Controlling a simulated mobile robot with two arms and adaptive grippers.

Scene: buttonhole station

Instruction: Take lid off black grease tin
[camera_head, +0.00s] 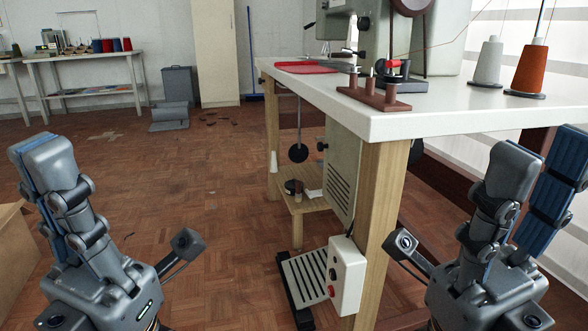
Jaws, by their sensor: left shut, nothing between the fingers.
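A small dark round thing (292,187) sits on the low wooden shelf under the sewing table; it may be the black grease tin, but it is too small to tell, and I cannot make out a lid. My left gripper (118,205) is at the lower left, shut and empty, well in front of and left of the shelf. My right gripper (468,200) is at the lower right, with its fingers apart and nothing seen between them. It is in front of the table's near leg, apart from the dark thing.
The white-topped sewing table (440,120) stands at right, with a spool rack (373,95), a grey cone (488,62) and an orange cone (528,68). A white control box (346,275) and a pedal (308,277) are below. A cardboard box (15,250) is at left.

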